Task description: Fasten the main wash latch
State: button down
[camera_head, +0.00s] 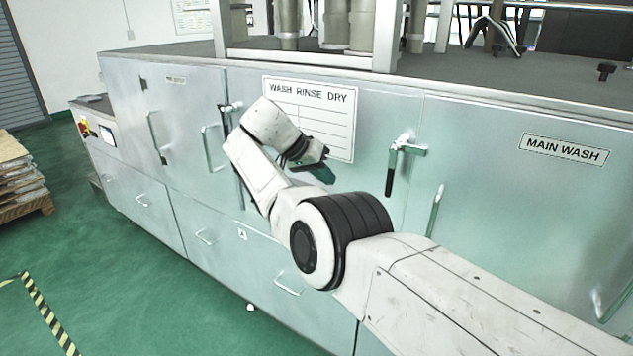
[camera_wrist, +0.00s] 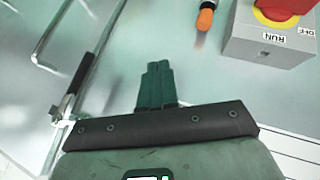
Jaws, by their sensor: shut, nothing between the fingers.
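The main wash latch (camera_head: 406,150) is on the panel left of the MAIN WASH label (camera_head: 564,149). Its black lever (camera_head: 390,174) hangs straight down in the head view. The wrist view is upside down; there the latch (camera_wrist: 62,109) and lever (camera_wrist: 82,72) are at the left. My gripper (camera_head: 326,174) is left of the latch, in front of the panel below the WASH RINSE DRY sign (camera_head: 308,92). Its green fingers (camera_wrist: 157,72) are together and empty, apart from the latch in both views. Part of my gripper is hidden by my wrist.
A grey box with a red knob and RUN label (camera_wrist: 268,42) and an orange-tipped part (camera_wrist: 204,18) show in the wrist view. The main wash door handle (camera_head: 434,212) is right of the latch. Another latch (camera_head: 228,107) is on the left door, partly behind my arm.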

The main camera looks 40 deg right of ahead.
jog(key=w+a+b, duration=0.1)
jog(key=b, duration=0.1)
jog(key=shift+w+a+b, duration=0.1)
jog(key=shift+a+b, duration=0.2)
jog(key=shift+b, duration=0.1)
dwell(0.6)
